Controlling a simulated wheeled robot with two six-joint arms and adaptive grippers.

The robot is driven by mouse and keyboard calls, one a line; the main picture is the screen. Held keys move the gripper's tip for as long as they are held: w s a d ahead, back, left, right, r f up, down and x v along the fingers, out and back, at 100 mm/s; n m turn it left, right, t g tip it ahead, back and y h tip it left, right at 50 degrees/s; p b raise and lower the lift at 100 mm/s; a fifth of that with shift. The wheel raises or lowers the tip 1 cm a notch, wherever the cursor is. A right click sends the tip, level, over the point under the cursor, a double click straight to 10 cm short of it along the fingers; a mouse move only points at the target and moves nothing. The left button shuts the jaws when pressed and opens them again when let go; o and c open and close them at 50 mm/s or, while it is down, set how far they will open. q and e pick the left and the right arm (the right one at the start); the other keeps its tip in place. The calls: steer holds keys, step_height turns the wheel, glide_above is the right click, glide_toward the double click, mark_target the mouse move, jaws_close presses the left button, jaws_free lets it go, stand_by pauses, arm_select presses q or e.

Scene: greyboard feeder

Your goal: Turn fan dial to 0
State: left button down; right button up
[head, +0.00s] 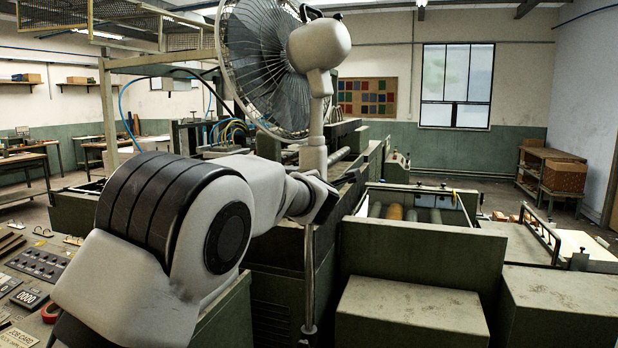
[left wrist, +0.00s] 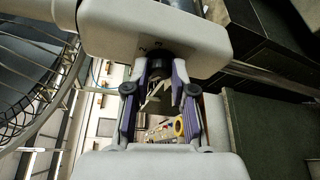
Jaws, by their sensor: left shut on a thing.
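The standing fan (head: 319,46) rises in the middle of the head view, with its wire cage (head: 262,65) facing left and its pale stem (head: 315,125) below. My left arm reaches in from the left, and its wrist and gripper (head: 318,195) are at the fan's stem. In the left wrist view, the pale fan housing (left wrist: 150,25) with small printed marks fills the top. The dark fan dial (left wrist: 162,66) sits under it, between the fingers of my left gripper (left wrist: 167,76), which is shut on it. The dial's pointer cannot be read. My right gripper is not in view.
The fan's thin pole (head: 310,265) runs down beside the green machine (head: 420,250), which stands close on the right. The wire cage also shows in the left wrist view (left wrist: 40,100).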

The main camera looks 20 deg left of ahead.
arm_select(q)
steer(key=shift+n+p, duration=0.3)
steer(key=shift+n, duration=0.1)
steer(key=shift+f, duration=0.15)
steer(key=c, duration=1)
jaws_free()
steer(key=shift+a, duration=0.1)
steer(key=shift+o, duration=0.2)
steer(key=shift+a, duration=0.1)
steer(key=v, duration=1.2)
steer(key=shift+r, duration=0.25)
steer(key=shift+a+f, duration=0.1)
steer(key=shift+a, duration=0.05)
